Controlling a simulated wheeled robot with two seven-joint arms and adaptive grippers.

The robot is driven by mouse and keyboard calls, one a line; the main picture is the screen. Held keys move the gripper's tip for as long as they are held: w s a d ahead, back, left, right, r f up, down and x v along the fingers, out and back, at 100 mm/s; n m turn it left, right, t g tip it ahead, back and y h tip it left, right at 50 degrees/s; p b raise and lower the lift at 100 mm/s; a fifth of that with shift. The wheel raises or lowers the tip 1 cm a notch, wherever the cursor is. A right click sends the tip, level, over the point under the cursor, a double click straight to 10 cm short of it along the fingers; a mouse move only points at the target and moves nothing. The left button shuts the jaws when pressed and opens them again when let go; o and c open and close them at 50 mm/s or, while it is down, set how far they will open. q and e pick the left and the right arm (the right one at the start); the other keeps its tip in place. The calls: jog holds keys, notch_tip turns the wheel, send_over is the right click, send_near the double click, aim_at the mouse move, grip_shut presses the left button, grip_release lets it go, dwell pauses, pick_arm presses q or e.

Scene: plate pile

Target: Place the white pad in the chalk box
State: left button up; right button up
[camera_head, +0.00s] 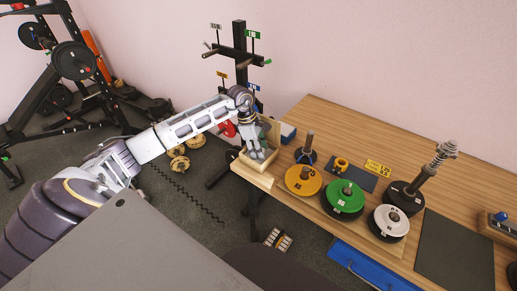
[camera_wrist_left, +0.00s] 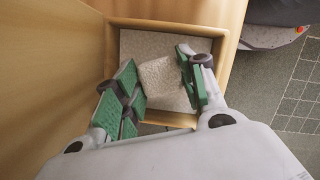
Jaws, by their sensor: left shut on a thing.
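The chalk box (camera_head: 262,172) is a light wooden open box at the left end of the wooden table. In the left wrist view its wooden wall (camera_wrist_left: 232,50) frames a whitish speckled floor. My left gripper (camera_head: 259,151) reaches down into the box. In the left wrist view my left gripper (camera_wrist_left: 160,82) has green-padded fingers shut on the white pad (camera_wrist_left: 157,76), a small pale block, over the box floor. I cannot tell whether the pad touches the floor. The pad is not clearly seen in the head view. My right gripper is out of view.
On the table (camera_head: 320,115) right of the box stand a yellow plate (camera_head: 303,181), a green plate (camera_head: 345,192), a white plate (camera_head: 392,216) and upright posts. A weight stand (camera_head: 240,60) rises behind the table's left end.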

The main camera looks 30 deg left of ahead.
pick_arm(q)
jog(key=shift+f, duration=0.15)
jog(key=o, duration=0.6)
jog(key=shift+o, duration=0.2)
jog(key=shift+r, duration=0.3)
jog(key=shift+a+r, duration=0.2)
jog(key=shift+r, duration=0.1)
jog(key=v, duration=0.4)
jog(key=shift+a+r+b, duration=0.1)
jog(key=shift+r+b, duration=0.25)
jog(key=shift+r, duration=0.05)
jog(key=v, duration=0.6)
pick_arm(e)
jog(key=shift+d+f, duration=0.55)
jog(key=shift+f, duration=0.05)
